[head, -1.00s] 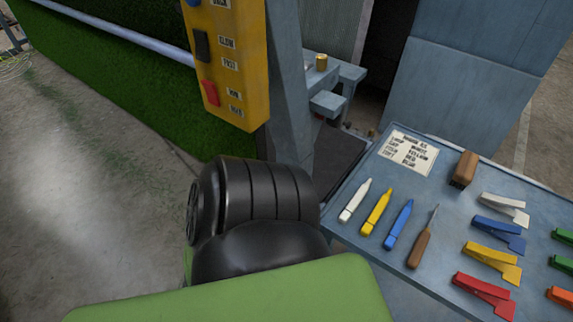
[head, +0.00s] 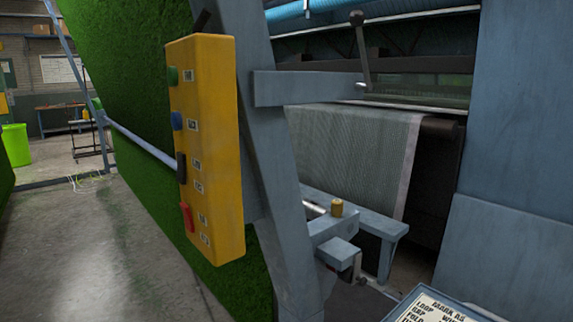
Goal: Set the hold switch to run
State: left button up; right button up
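A yellow control box (head: 212,150) hangs on the blue-grey frame post in the head view, left of centre. It carries a green button (head: 173,75), a blue button (head: 177,121), a black rocker switch (head: 181,167) and, lowest, a red switch (head: 187,217). Small white labels sit beside them, too small to read here. The box is seen at a steep angle, so I cannot tell which way the red switch is set. Neither of my grippers is in view.
A green turf sheet (head: 125,70) hangs behind the box, with a pale bar (head: 140,143) across it. A lever (head: 361,50) stands above. Open concrete floor (head: 95,240) lies at left.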

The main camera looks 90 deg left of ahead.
aim_at(190, 227)
jog(key=u, duration=1.75)
